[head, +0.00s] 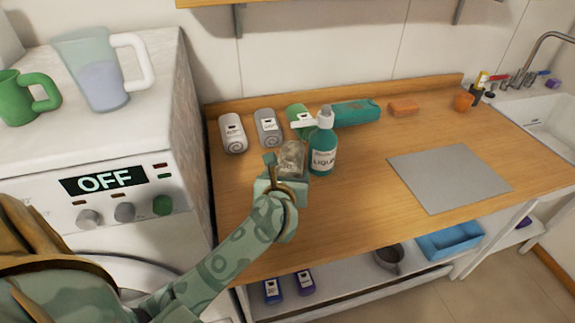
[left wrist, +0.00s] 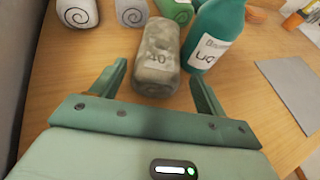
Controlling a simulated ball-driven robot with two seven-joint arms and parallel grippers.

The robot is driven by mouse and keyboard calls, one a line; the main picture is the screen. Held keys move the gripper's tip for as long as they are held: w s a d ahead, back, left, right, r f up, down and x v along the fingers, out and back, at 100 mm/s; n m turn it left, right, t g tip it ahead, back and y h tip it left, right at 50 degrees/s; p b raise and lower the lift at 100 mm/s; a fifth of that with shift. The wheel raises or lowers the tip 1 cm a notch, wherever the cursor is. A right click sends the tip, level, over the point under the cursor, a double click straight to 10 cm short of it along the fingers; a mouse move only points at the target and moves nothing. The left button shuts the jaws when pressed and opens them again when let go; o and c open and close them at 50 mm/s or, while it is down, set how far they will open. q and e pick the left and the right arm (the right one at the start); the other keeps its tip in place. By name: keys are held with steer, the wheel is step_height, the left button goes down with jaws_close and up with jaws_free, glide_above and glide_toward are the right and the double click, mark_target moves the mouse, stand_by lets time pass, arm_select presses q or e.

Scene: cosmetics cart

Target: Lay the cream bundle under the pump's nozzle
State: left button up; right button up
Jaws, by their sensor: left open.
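The cream bundle (head: 232,133), a pale roll with a dark label and spiral end, lies at the left back of the wooden counter. Its end shows at the top left in the left wrist view (left wrist: 77,12). The pump (head: 323,150) is a teal bottle labelled LIQUID with a white head; its nozzle (head: 302,124) points left. My left gripper (left wrist: 155,85) is open. A marbled grey-beige block (left wrist: 157,62) marked 40 stands just ahead of and between its fingers, left of the pump; I cannot tell whether they touch. My right gripper is not in view.
A grey roll (head: 268,127) and a green roll (head: 298,116) lie right of the cream one. A teal bundle (head: 356,112) and an orange bar (head: 403,108) lie behind. A grey mat (head: 448,178) lies right; the counter's front is clear.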

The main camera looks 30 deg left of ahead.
arm_select(q)
steer(key=shift+p+v, duration=0.3)
steer(key=shift+v, duration=2.05)
